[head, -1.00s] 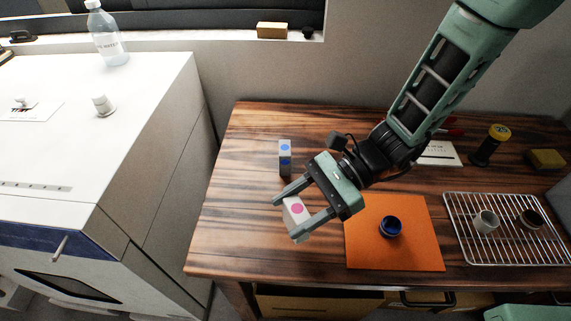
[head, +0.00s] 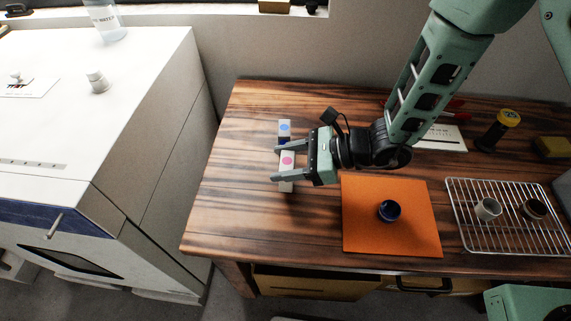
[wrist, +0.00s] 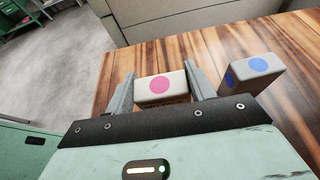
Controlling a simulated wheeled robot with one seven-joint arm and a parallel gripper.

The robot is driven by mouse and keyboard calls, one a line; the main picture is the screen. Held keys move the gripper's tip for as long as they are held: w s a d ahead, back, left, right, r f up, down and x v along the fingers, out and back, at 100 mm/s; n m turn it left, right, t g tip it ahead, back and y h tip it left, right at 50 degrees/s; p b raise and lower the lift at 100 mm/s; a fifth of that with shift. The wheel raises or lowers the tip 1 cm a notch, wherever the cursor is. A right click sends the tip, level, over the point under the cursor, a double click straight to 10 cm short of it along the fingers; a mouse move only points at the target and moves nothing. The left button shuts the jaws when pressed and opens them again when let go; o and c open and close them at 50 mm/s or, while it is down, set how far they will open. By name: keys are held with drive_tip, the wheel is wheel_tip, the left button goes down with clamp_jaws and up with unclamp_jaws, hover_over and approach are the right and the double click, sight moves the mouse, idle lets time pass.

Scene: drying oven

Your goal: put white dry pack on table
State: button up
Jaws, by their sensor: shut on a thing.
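A white pack with a pink dot (head: 287,161) is between the two fingers of my gripper (head: 275,163), over the left part of the wooden table (head: 235,205). The gripper is shut on it, with its fingers pointing left. In the wrist view the pink-dot pack (wrist: 162,87) shows between both fingers (wrist: 159,72). Its lower end shows below the near finger in the head view. I cannot tell whether it touches the table. A similar pack with blue dots (head: 285,128) stands just behind it; it also shows right of the fingers in the wrist view (wrist: 252,70).
A wire rack (head: 468,226) with two small cups is farther right. A white oven cabinet (head: 150,110) stands to the left. The table's front left is clear.

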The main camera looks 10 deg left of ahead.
drive_tip(key=shift+f, duration=1.05)
drive_tip(key=shift+f, duration=0.1)
drive_tip(key=shift+f, duration=0.15)
drive_tip(key=o, duration=1)
drive_tip(key=shift+r, duration=0.2)
